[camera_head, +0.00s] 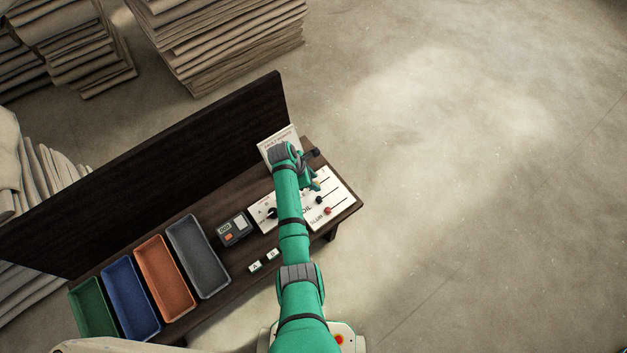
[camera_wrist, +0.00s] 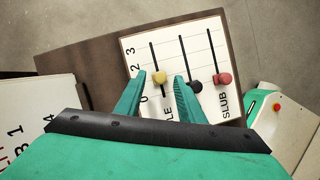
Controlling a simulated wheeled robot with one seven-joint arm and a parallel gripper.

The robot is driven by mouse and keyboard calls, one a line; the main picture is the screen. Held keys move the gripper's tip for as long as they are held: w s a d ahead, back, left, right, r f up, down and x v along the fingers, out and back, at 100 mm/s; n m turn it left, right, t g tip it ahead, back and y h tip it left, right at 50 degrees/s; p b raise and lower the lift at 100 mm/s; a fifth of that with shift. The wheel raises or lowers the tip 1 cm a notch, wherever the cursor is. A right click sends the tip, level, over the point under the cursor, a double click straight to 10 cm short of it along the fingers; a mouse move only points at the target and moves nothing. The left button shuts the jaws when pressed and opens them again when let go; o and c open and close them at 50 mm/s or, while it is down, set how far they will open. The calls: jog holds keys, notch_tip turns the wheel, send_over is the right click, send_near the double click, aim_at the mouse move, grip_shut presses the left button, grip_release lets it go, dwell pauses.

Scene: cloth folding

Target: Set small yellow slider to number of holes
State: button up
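The yellow slider (camera_wrist: 159,77) stands in the leftmost slot of a white panel (camera_wrist: 205,50) in the wrist view. The printed scale beside it shows 0, 2 and 3, and the knob stands between the 0 and the 2. My gripper (camera_wrist: 158,88) is open, its two green fingers apart with the yellow knob between their tips. I cannot see contact with either finger. In the head view my gripper (camera_head: 313,172) is over the panel, and the yellow knob (camera_head: 316,185) shows only partly. No cloth with holes can be made out.
A black knob (camera_wrist: 194,88) and a red knob (camera_wrist: 223,80) stand in neighbouring slots, close to the right finger. A small device (camera_head: 235,229), several coloured trays (camera_head: 165,277) and a dark upright board (camera_head: 150,180) share the table. A printed sign (camera_head: 277,142) stands behind the panel.

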jog(key=v, duration=1)
jog(key=shift+a+r, duration=0.2)
jog(key=shift+r, duration=0.15)
